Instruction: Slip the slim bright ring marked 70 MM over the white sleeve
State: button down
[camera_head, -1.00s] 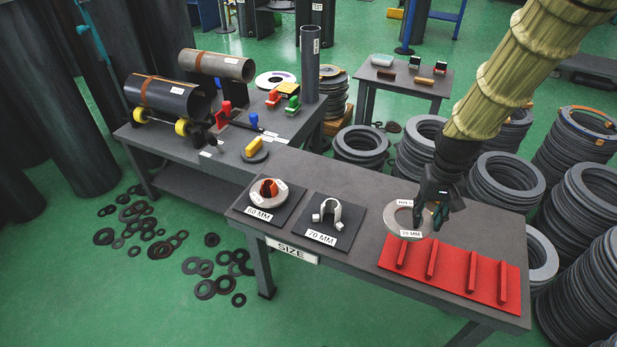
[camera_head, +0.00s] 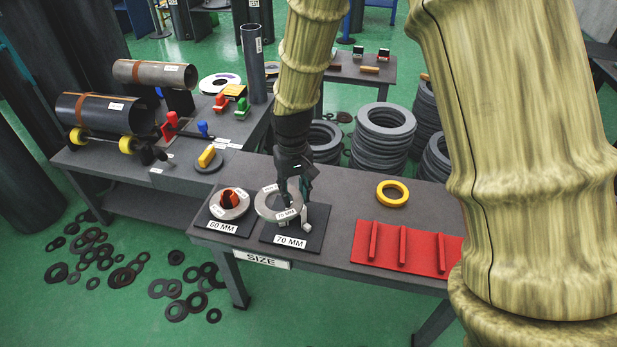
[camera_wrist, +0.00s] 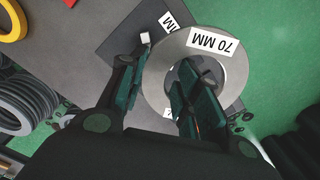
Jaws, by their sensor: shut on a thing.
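The slim bright grey ring marked 70 MM (camera_head: 266,206) is held above the dark 70 MM pad (camera_head: 314,236). In the wrist view the ring (camera_wrist: 236,75) shows its label, with one finger inside its hole and one outside. My gripper (camera_head: 293,192) is shut on the ring's rim. The white sleeve (camera_head: 307,217) stands on the pad, partly hidden by my gripper and the ring. In the head view the ring appears left of the sleeve's visible part. A small white piece of the sleeve (camera_wrist: 145,38) shows by the outer finger. Its height against the ring is unclear.
To the left, the 60 MM pad (camera_head: 227,228) holds a grey ring around an orange sleeve (camera_head: 229,198). To the right lie a yellow ring (camera_head: 392,193) and a red mat (camera_head: 418,249) with red bars. The table between is clear.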

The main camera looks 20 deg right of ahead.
jog(key=shift+s+r+p, duration=0.2)
jog(key=shift+r+p, duration=0.15)
jog(key=shift+r, duration=0.15)
jog(key=shift+d+r+m+p, duration=0.15)
jog(key=shift+r+m+p, duration=0.15)
jog(key=shift+p, duration=0.3)
jog(key=w+d+m+p, duration=0.1)
jog(key=p, duration=0.2)
jog(key=shift+w+f, duration=0.15)
jog(key=shift+w, duration=0.05)
jog(key=d+m+p, duration=0.1)
jog(key=p, duration=0.1)
jog(key=d+m+p, duration=0.1)
jog(key=p, duration=0.1)
jog(key=d+m+p, duration=0.1)
jog(key=p, duration=0.2)
jog(key=shift+w+d+f, duration=0.4)
jog(key=shift+p, duration=0.45)
